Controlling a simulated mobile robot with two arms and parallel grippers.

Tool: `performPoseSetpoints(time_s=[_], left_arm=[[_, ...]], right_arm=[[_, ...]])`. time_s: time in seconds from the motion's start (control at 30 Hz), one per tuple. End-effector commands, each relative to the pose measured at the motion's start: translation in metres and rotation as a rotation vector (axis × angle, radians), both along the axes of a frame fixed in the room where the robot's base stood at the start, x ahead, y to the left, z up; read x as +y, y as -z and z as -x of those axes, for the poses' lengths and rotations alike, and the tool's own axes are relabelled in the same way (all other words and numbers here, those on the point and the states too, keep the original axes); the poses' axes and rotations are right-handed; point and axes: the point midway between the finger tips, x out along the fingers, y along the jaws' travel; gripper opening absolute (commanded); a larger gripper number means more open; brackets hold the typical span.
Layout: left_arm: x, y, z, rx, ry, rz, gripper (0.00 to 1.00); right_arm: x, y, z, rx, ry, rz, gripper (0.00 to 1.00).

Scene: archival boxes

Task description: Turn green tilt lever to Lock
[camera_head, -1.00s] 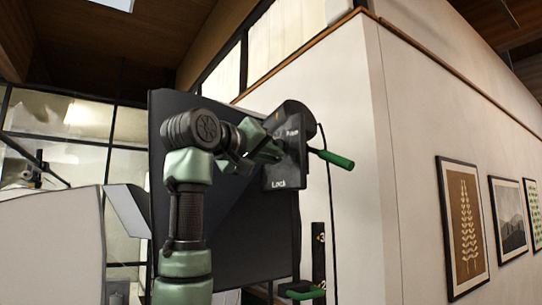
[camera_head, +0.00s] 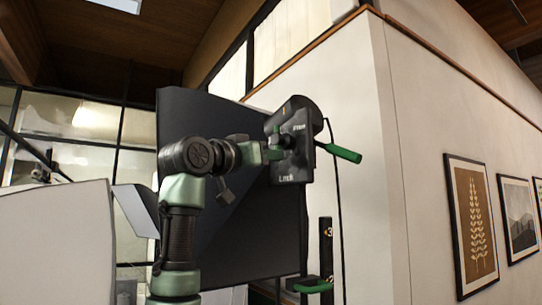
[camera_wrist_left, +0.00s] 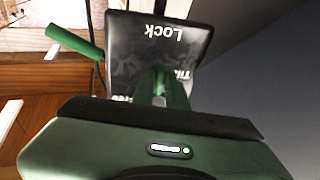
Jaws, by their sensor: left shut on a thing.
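The black tilt control box (camera_head: 297,140) is on the edge of a large dark panel, with "Lock" at its lower end and a partly hidden label at its upper end. My left gripper (camera_head: 272,151) is at the face of this box, shut on the green tilt lever (camera_head: 275,139). In the left wrist view, the green lever (camera_wrist_left: 178,92) stands in front of the box (camera_wrist_left: 160,40), whose "Lock" and "Tilt" labels appear upside down. The gripper covers much of the lever, so its exact pointing is hard to tell. My right gripper is not in view.
A separate green handle (camera_head: 339,152) sticks out to the right of the box. The dark panel (camera_head: 240,235) stands behind my arm. A black post with a green lever (camera_head: 313,285) is below. A white wall (camera_head: 385,215) with framed pictures is at right.

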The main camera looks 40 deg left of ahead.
Motion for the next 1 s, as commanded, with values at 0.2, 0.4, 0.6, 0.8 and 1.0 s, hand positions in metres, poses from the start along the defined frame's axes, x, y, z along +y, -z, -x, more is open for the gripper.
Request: performPoseSetpoints(time_s=[0.2,0.4,0.6,0.8,1.0], left_arm=[[0.0021,-0.0028,0.0008,-0.015,-0.002,-0.025,0.0],[0.0021,-0.0031,0.001,-0.016,-0.003,-0.028,0.0],[0.0021,-0.0033,0.0011,-0.016,-0.003,-0.028,0.27],[0.0018,-0.0019,0.0005,-0.012,-0.001,-0.028,0.35],[0.002,0.0007,0.0039,-0.012,-0.001,-0.027,0.35]], right_arm=[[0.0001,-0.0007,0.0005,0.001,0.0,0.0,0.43],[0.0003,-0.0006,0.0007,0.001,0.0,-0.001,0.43],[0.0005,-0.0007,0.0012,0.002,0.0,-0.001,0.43],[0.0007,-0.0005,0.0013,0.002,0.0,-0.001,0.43],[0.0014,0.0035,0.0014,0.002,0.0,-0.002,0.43]])
